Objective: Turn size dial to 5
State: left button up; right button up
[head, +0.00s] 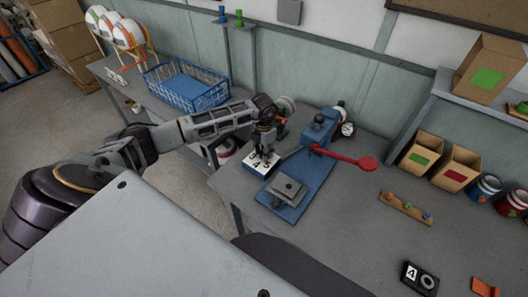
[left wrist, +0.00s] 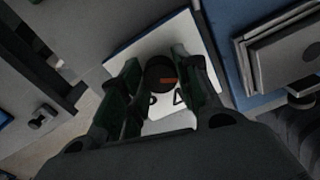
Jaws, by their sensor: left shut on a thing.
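The size dial is a block with a white numbered top (head: 262,162) at the left edge of the workbench, beside the blue press. The figures 4 and 5 show on its near side. In the left wrist view its white face (left wrist: 140,53) surrounds a round dark knob (left wrist: 160,75) with an orange mark. My left gripper (head: 264,152) points down over the dial and is shut on the knob, with one finger on each side in the left wrist view (left wrist: 163,88). The fingers hide some of the figures. My right gripper is not in view.
The blue press (head: 311,178) with a red lever (head: 350,160) and a gauge (head: 348,129) stands just right of the dial. A blue basket (head: 187,84) sits on the left table. Open boxes (head: 420,152) stand at right. The bench front is mostly clear.

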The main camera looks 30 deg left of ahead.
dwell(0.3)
pick_arm(q)
jog(key=o, duration=1)
notch_tip(320, 180, up, 12)
dwell(0.3)
dwell(0.7)
